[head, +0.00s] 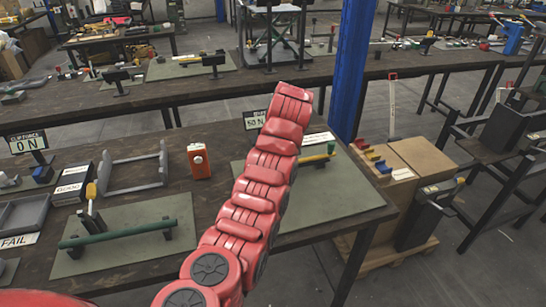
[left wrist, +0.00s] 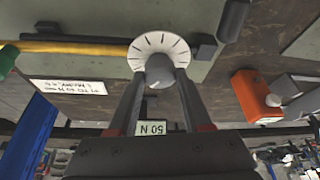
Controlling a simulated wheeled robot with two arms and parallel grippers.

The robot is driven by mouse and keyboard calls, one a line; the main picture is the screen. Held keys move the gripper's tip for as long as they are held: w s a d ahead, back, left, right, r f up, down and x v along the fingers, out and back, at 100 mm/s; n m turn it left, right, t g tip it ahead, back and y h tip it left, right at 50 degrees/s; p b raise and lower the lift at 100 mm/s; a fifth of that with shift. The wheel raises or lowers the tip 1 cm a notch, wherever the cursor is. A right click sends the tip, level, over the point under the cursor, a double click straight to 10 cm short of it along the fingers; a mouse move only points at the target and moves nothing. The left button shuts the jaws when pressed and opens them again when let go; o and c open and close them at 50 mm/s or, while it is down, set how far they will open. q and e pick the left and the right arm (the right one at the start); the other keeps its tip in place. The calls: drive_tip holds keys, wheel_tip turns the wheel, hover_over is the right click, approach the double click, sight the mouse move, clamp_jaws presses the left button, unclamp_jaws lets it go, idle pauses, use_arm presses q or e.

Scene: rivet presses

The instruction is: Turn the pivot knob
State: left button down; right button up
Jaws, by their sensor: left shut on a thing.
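In the left wrist view the pivot knob (left wrist: 160,66) is a small grey round knob in front of a white dial (left wrist: 139,49) with black tick marks. A yellow rod (left wrist: 75,48) runs left from the dial. My left gripper (left wrist: 160,80) is shut on the knob, one finger on each side. In the head view my red left arm covers the knob, the dial and the gripper. Part of the yellow rod (head: 314,159) with its green end shows right of the arm, above a green mat (head: 335,189). My right gripper is not in view.
An orange box (head: 200,162) with a white knob stands left of my arm. A second mat (head: 87,262) carries a green bar (head: 120,234) and a yellow-tipped lever. A grey bracket (head: 133,172) and a "0 N" display (head: 27,142) stand behind. A blue post (head: 353,70) rises beyond the bench.

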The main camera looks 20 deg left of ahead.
use_arm(q)
drive_tip(key=shift+n, duration=0.3)
drive_tip(key=shift+c, duration=1.7)
unclamp_jaws()
drive_tip(key=shift+d+r, duration=0.1)
drive_tip(key=v, duration=1.7)
